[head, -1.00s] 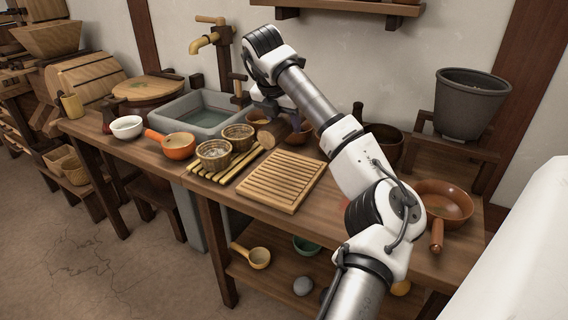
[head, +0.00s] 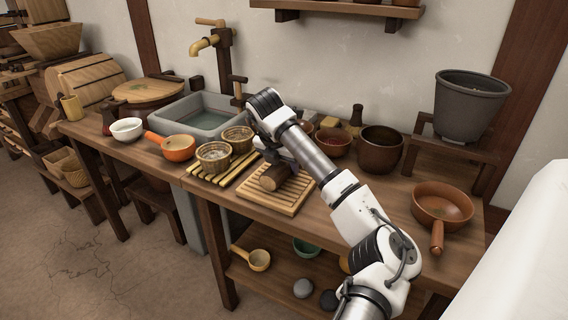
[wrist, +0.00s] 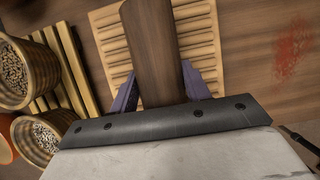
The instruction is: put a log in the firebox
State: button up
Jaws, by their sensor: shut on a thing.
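A brown log (head: 274,177) is held in my gripper (head: 280,170) over the slatted wooden board on the counter. In the wrist view the log (wrist: 153,50) runs up from between the purple fingers of my gripper (wrist: 160,88), which are shut on its sides. I cannot tell whether the log touches the board. No firebox can be made out in either view.
The slatted board (head: 295,198) lies on the counter (head: 345,213). Left of it two cups of pellets stand on a slatted mat (head: 205,174), with an orange pan (head: 178,148) beyond. A basin (head: 190,117) is behind. A brown pan (head: 442,204) and a grey bucket (head: 468,105) are at right.

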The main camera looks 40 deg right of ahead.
jog(key=shift+f, duration=0.1)
jog(key=o, duration=1.1)
jog(key=shift+o, duration=0.2)
